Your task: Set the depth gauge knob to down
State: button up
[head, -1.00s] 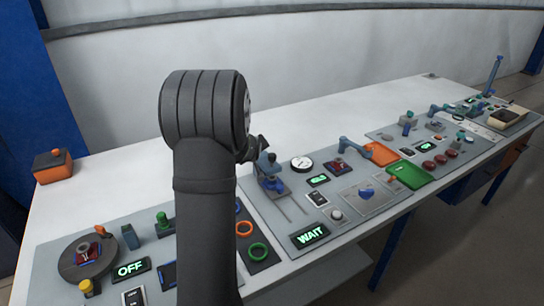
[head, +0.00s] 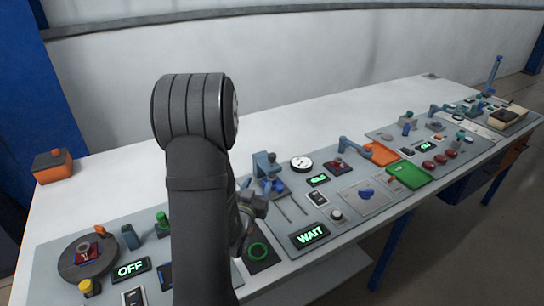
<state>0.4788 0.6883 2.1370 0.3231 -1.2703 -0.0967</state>
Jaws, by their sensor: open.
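I cannot tell for certain which part is the depth gauge knob. A round white dial (head: 302,163) stands on the middle panel, with a blue upright fixture (head: 265,163) to its left. A blue knob (head: 367,194) sits on a grey plate nearer the front, and a small round knob (head: 337,214) is left of it. My gripper (head: 254,210) is partly hidden behind my arm. It is low over the left edge of the middle panel, in front of the blue fixture. It is open, and I see nothing held in it.
A lit WAIT display (head: 310,235) is at the panel's front. An orange tray (head: 381,153) and a green tray (head: 409,175) are to the right. The table's back strip is clear.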

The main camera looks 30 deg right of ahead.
aim_at(271, 158)
jog(key=x, duration=1.6)
jog(key=shift+w+d, duration=0.25)
jog(key=shift+w, duration=0.05)
grip_shut()
